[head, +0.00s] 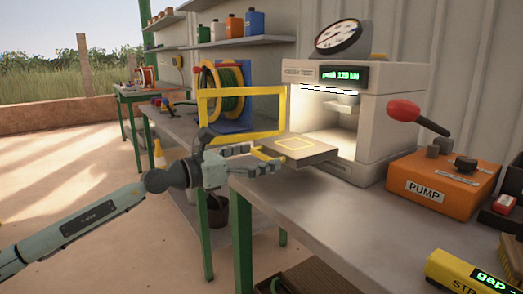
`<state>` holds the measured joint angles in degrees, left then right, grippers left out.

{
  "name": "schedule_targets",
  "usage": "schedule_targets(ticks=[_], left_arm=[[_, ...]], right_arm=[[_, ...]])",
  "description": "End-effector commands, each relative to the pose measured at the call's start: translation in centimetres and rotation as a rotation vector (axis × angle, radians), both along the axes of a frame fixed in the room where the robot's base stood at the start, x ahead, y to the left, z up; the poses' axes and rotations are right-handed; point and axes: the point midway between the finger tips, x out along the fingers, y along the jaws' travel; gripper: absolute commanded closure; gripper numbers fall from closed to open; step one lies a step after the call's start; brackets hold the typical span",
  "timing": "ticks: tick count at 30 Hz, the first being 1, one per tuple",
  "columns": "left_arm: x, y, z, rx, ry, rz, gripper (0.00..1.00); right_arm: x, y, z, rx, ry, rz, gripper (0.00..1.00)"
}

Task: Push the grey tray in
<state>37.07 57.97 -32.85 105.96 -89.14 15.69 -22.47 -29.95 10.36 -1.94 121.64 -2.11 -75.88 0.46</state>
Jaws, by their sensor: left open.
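The grey tray (318,155) has a yellow square outline on top and sticks out of the front of the white press (385,110). A small yellow piece, which looks like a handle, shows at its left end. My left gripper (263,158) is open at that end, its fingers pointing right toward the tray. I cannot tell whether the fingers touch the yellow piece. The inside of the press is lit, with a round ram above the opening. My right gripper is not in view.
A yellow frame (241,91) stands upright behind my left gripper. A yellow gap display (470,272) is at the front right. The grey bench (330,215) is clear in front.

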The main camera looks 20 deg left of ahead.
Motion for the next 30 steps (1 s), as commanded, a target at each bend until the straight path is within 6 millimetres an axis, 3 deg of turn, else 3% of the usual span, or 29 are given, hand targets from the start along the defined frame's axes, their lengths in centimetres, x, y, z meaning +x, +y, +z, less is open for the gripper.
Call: schedule_targets(ticks=[10,24,30], left_arm=[[0.44,-0.39,-0.09,0.001,0.001,0.000,0.04],[0.40,-0.41,-0.07,0.000,0.001,-0.001,0.61],[0.83,-0.48,-0.10,-0.002,0.000,-0.001,0.64]], right_arm=[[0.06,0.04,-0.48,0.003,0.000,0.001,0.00],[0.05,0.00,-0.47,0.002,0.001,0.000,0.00],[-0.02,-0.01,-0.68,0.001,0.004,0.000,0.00]])
